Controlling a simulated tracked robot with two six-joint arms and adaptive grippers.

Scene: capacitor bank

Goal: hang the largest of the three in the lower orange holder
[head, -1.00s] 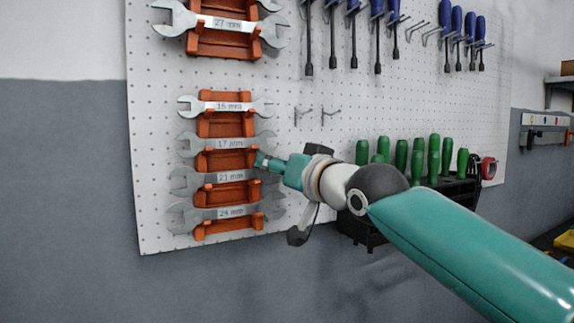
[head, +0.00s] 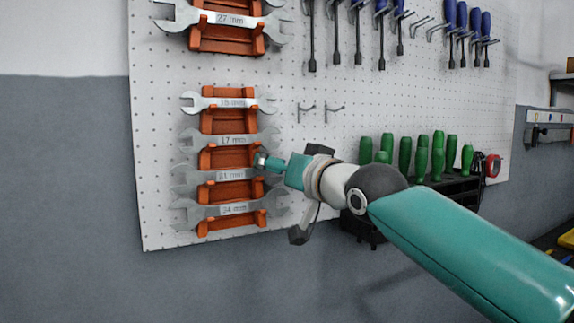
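The lower orange holder (head: 228,158) hangs on the white pegboard left of my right gripper. Several open-ended wrenches lie across it, one above another. From the top, they are a small wrench (head: 232,103) that seems marked 15 mm, the 17 mm wrench (head: 233,141), the 21 mm wrench (head: 231,174) and the 24 mm wrench (head: 233,208) at the bottom. My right gripper (head: 310,194) is just right of the holder. Its dark fingers look spread, one above and one below, and no wrench shows between them. My arm covers part of the board. My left gripper is out of view.
An upper orange holder (head: 228,38) with a 27 mm wrench (head: 228,19) is cut by the top edge. Two empty hooks (head: 322,112) are above my gripper. Blue screwdrivers (head: 449,17) hang upper right. Green-handled tools (head: 421,158) stand in a dark rack (head: 454,190) behind my arm.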

